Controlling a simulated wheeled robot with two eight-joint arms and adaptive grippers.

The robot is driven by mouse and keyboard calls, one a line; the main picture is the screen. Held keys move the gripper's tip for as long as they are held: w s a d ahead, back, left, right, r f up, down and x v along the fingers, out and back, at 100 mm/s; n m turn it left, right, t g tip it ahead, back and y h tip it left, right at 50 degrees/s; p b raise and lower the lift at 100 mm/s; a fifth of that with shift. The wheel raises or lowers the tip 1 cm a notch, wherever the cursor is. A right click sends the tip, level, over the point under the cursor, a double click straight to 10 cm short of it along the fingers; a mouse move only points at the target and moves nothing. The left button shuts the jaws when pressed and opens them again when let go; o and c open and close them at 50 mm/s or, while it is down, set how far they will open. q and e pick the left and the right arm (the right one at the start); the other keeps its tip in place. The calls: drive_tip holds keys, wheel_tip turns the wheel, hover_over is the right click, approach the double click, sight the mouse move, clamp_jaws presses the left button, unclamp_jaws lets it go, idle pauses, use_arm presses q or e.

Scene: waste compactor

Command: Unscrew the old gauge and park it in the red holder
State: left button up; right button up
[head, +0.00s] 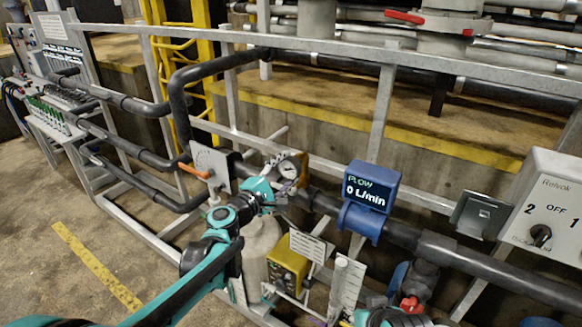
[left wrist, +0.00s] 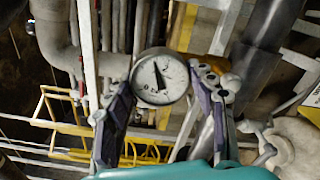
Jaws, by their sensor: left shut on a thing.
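The old gauge (head: 289,168) is round, with a white dial and a metal rim. In the head view it sits just in front of the dark pipe, beside a grey plate. My left gripper (head: 283,181) is shut on it. In the left wrist view the gauge (left wrist: 159,77) faces the camera between the two purple-padded fingers (left wrist: 162,95). Its stem is hidden, so I cannot tell whether it is still joined to the pipe. I cannot make out the red holder in either view. My right gripper's fingers do not show; a teal part of my right arm is at the bottom edge.
A blue flow meter (head: 367,195) reading 0 L/min sits on the pipe to the right. An orange lever (head: 193,171) is left of the gauge. A yellow box (head: 287,270) stands below. A switch box (head: 546,212) is at far right. Grey rails (head: 330,58) run behind.

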use_arm(q)
drive_tip(key=n, duration=0.5)
idle(0.3)
drive_tip(key=n, duration=0.5)
drive_tip(key=o, duration=1.4)
drive_tip(key=shift+c, duration=0.6)
